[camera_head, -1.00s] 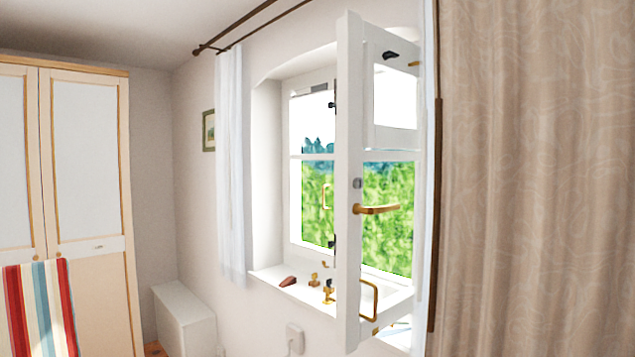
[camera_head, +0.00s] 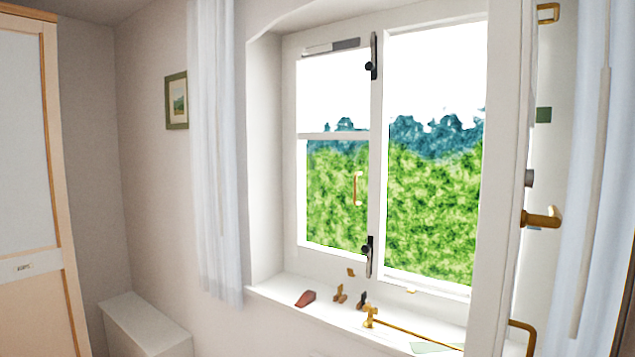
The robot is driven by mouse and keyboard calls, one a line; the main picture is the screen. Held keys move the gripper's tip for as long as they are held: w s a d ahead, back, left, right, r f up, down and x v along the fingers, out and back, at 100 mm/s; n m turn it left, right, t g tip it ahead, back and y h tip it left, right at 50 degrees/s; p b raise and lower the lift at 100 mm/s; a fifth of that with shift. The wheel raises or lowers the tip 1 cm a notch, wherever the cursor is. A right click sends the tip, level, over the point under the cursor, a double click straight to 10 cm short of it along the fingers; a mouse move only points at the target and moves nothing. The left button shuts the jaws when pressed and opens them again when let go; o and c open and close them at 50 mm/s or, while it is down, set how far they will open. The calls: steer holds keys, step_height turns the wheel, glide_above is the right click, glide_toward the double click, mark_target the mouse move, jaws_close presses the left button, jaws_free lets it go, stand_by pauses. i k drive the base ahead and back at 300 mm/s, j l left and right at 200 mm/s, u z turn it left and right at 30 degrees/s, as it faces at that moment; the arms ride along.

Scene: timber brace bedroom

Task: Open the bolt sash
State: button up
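The window's left sash (camera_head: 333,136) stands shut in its frame, with a thin brass pull (camera_head: 357,190) on it. A dark upper bolt (camera_head: 372,62) and a dark lower bolt (camera_head: 369,258) sit along its right edge. The right sash (camera_head: 490,180) stands swung inward at the right of the picture, seen nearly edge-on. A brass lever handle (camera_head: 541,218) sticks out from it. The opening beside the left sash shows greenery outside. My gripper is not in view.
The sill (camera_head: 270,293) holds a reddish wedge (camera_head: 305,298), small brass pieces (camera_head: 340,294) and a brass stay (camera_head: 370,317) with a long rod. White curtains hang left (camera_head: 212,150) and right (camera_head: 592,130). A white box (camera_head: 145,325) stands low at left.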

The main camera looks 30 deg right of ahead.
mark_target(378, 135)
steer(key=i+j+z, duration=0.3)
steer(key=i+j, duration=0.25)
steer(key=i+j+z, duration=0.35)
steer(key=i+j, duration=0.35)
